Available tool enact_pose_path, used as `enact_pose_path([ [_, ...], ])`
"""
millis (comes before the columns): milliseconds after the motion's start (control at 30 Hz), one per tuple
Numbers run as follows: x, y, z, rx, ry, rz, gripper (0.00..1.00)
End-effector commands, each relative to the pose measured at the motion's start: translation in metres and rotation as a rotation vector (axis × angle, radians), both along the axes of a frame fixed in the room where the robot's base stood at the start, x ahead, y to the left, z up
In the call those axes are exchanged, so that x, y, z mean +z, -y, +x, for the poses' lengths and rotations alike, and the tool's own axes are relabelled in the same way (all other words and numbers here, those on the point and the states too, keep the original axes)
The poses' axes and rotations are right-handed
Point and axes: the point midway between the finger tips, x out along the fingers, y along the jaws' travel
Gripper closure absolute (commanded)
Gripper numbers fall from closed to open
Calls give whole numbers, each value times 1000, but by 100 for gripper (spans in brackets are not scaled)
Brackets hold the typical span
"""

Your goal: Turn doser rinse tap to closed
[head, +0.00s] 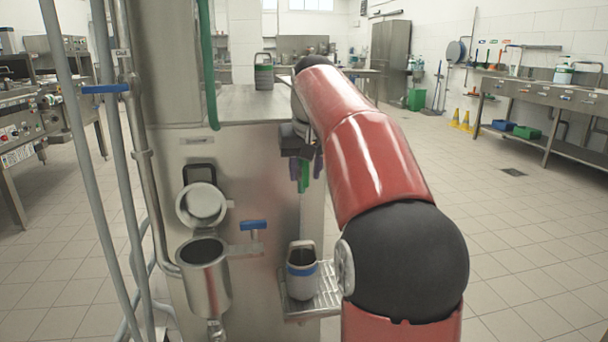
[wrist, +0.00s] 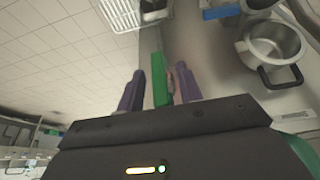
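A green lever-like bar (head: 304,176) hangs at the front right edge of the steel machine; it also shows in the wrist view (wrist: 160,82). It may be the doser rinse tap's handle, but no readable label confirms this. My gripper (wrist: 160,90) has its two purple fingers on either side of the bar, with small gaps visible. In the head view my gripper (head: 305,168) is partly hidden by my red arm. A blue-handled tap (head: 105,89) sits on the left pipe, its handle level. Another blue handle (head: 253,225) is beside the steel cup.
The steel machine (head: 262,180) carries a steel cup (head: 205,275) and a drip tray (head: 318,306) holding a grey-blue container (head: 302,272). A green hose (head: 208,65) hangs at upper left. Vertical pipes stand at the left.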

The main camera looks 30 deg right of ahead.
Motion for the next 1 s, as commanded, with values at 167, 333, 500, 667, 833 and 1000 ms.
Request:
enact_pose_path([
  [167, -5, 1, 2, 0, 1, 0, 65],
  [333, -5, 0, 2, 0, 1, 0, 65],
  [500, -5, 0, 2, 0, 1, 0, 87],
  [667, -5, 0, 2, 0, 1, 0, 100],
  [833, -4, 1, 2, 0, 3, 6, 100],
  [1000, -3, 1, 2, -1, 14, 46, 100],
])
